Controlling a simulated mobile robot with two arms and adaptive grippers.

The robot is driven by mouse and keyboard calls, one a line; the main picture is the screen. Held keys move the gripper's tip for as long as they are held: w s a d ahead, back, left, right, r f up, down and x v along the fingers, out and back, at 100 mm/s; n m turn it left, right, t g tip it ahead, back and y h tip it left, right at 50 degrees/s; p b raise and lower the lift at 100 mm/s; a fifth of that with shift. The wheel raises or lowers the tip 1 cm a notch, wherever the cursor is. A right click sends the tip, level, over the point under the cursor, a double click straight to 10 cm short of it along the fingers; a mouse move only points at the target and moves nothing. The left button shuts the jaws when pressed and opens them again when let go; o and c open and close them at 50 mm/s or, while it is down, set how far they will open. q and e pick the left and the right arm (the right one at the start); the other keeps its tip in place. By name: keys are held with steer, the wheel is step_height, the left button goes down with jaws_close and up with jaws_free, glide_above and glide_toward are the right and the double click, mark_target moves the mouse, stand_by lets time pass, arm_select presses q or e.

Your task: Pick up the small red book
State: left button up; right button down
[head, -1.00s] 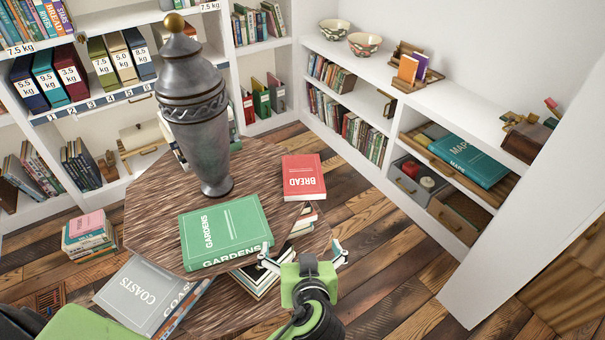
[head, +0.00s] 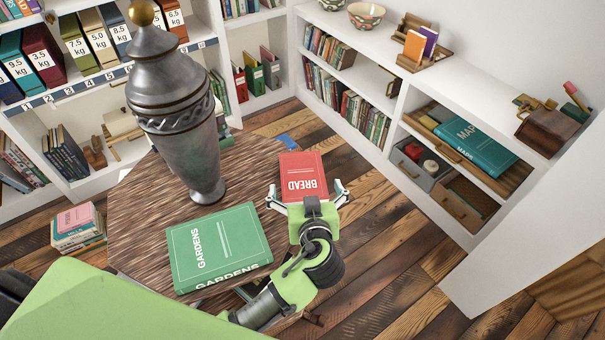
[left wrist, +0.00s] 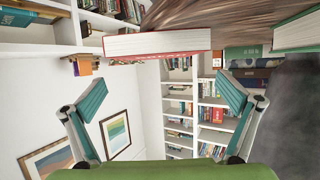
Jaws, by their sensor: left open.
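My left gripper (head: 307,196) is open and empty at the book's near end, with one fingertip toward each side. I see no grip on the book. In the left wrist view the two fingers (left wrist: 160,97) stand wide apart. My right gripper is not in view.
A green GARDENS book (head: 218,245) lies left of my gripper. A tall grey lidded urn (head: 182,130) stands behind it on the table. A stack of books (head: 78,228) sits on the floor at left. White shelves (head: 470,90) line the back and right.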

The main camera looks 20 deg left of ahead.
mark_target(303, 175)
arm_select(q)
steer(key=x, duration=0.2)
steer(key=shift+w+f, duration=0.15)
steer(key=shift+w, duration=0.1)
steer(key=shift+w+a+f, duration=0.25)
steer(key=shift+w, duration=0.15)
steer(key=p+x, duration=0.1)
steer(key=x, duration=0.3)
steer(key=shift+d+f, duration=0.1)
steer(key=shift+f, duration=0.15)
steer(key=shift+w+f, duration=0.15)
steer(key=shift+c, duration=1.2)
steer(key=c, duration=1.1)
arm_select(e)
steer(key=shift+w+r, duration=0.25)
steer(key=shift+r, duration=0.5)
